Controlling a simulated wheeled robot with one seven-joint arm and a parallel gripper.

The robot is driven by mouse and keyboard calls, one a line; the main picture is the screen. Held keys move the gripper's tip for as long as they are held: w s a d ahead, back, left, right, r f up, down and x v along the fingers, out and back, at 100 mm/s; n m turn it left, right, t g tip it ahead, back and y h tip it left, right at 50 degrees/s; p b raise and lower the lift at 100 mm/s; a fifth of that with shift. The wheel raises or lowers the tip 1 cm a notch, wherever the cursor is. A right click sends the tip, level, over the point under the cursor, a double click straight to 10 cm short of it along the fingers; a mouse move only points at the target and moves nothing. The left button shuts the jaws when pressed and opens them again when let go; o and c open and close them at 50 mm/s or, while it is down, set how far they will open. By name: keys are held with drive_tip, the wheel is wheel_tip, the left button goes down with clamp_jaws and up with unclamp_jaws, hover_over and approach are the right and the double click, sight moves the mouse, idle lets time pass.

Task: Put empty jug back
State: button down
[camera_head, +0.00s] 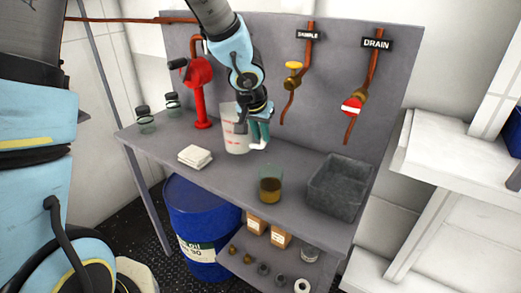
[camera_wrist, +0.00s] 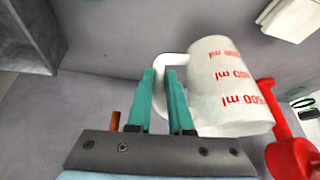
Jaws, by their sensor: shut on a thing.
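The jug (camera_head: 233,131) is white with red volume marks and stands upright at the back of the grey bench, between the red hand pump and the pipes. In the wrist view the jug (camera_wrist: 222,85) fills the right of centre, its handle (camera_wrist: 170,68) pointing left. My gripper (camera_head: 259,140) is at the jug's right side, its teal fingers closed on the handle. In the wrist view the gripper (camera_wrist: 166,95) has a finger on each side of the handle. I cannot tell whether the jug's base touches the bench. The inside of the jug is hidden.
The red pump (camera_head: 200,95) is just left of the jug. A glass of brown liquid (camera_head: 270,184), a grey tray (camera_head: 338,187) and folded white cloths (camera_head: 195,156) are on the bench. Two glass jars (camera_head: 146,120) stand at the left end.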

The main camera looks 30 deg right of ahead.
sight(262, 145)
drive_tip(key=shift+f+b, duration=0.9)
drive_tip(key=shift+f, duration=1.05)
drive_tip(key=c, duration=0.8)
unclamp_jaws()
